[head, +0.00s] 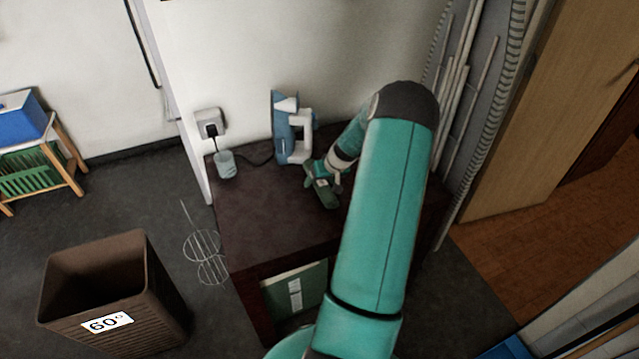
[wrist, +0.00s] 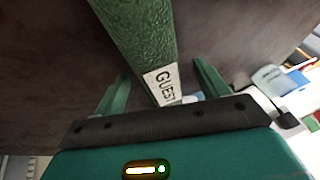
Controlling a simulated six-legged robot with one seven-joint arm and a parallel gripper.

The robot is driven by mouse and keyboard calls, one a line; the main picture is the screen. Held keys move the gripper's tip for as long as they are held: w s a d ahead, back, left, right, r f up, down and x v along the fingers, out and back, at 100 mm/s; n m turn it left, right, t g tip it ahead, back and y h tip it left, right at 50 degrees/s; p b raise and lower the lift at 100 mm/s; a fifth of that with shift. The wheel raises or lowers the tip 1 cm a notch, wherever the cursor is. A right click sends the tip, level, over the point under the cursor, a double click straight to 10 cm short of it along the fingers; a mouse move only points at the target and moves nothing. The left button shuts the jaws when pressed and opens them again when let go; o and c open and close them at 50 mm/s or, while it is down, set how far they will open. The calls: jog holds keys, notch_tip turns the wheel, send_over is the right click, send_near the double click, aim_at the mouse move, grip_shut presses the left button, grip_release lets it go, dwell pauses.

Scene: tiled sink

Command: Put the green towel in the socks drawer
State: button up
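A green textured towel (wrist: 130,40) with a white "GUEST" label lies on the dark tabletop in the wrist view. It also shows in the head view (head: 327,197), small and partly covered by my gripper. My gripper (wrist: 165,75) is open, with one green finger on each side of the towel's near end. Dark surface shows between the towel and the fingers, so it does not look clamped. In the head view my gripper (head: 318,178) is low over the table. I see no drawer that I can identify as the socks drawer.
An iron (head: 285,130) stands behind the gripper on the dark table (head: 260,225), with a cup (head: 225,164) at the left corner. A green panel with a white label (head: 297,291) shows in the table's front. A brown "60°" basket (head: 160,300) stands at lower left.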

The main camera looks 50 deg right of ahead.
jog(key=c, duration=1.1)
jog(key=shift+o, duration=0.2)
jog(key=shift+r, duration=0.2)
